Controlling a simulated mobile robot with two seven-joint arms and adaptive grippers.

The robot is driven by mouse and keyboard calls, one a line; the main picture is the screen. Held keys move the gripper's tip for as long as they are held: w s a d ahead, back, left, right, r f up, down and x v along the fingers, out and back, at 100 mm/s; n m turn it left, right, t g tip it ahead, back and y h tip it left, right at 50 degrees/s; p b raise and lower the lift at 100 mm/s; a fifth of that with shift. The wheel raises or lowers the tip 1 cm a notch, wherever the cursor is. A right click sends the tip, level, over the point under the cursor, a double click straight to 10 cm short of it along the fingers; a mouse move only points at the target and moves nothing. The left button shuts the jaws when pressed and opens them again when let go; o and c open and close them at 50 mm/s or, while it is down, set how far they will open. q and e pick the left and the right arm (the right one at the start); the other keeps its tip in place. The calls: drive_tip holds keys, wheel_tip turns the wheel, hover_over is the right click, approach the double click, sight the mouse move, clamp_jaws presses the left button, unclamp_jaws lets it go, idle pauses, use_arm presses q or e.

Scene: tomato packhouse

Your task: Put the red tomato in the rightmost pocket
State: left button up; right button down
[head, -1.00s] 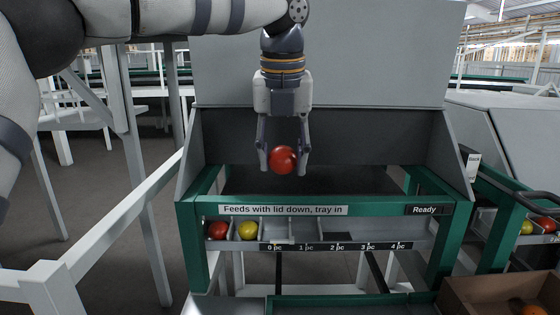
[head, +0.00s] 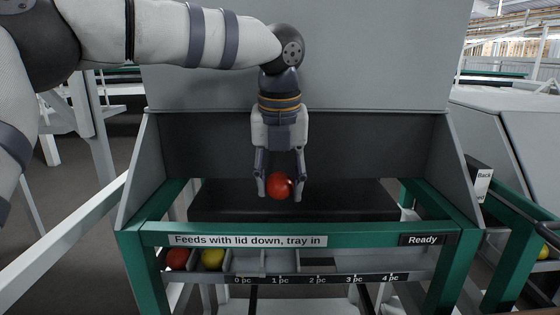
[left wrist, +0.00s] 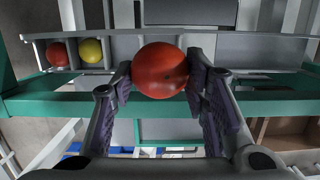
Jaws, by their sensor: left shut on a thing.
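My left gripper (head: 279,190) is shut on a red tomato (head: 279,186) and holds it in the air in front of the machine's dark opening, above the green front bar. In the left wrist view, the held tomato (left wrist: 160,70) sits between the two fingers (left wrist: 158,88). The pocket tray (head: 425,262) hangs below the bar. Another red tomato (head: 177,259) lies in its leftmost pocket, with a yellow tomato (head: 212,259) in the one beside it. The pockets right of these look empty, though the bar and label strip partly hide them. My right gripper is not in view.
The green front bar (head: 360,240) carries the signs "Feeds with lid down, tray in" and "Ready" (head: 425,239). The large grey lid (head: 370,60) is raised behind my gripper. A black surface (head: 340,205) lies inside the opening. Another green-framed station (head: 510,265) stands at right.

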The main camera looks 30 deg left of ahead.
use_arm(q)
wheel_tip(320, 180, down, 12)
drive_tip(key=shift+r, duration=0.25)
drive_tip(key=shift+s+d, duration=0.15)
drive_tip(key=shift+s, duration=0.05)
idle(0.5)
drive_tip(key=o, duration=0.9)
drive_tip(key=shift+r, duration=0.1)
drive_tip(key=r, duration=0.4)
drive_tip(key=s+r, duration=0.1)
drive_tip(key=r, duration=0.2)
drive_tip(key=s+d+r, duration=0.1)
drive_tip(key=r, duration=0.3)
drive_tip(key=shift+s+r, duration=0.1)
drive_tip(key=shift+r, duration=0.2)
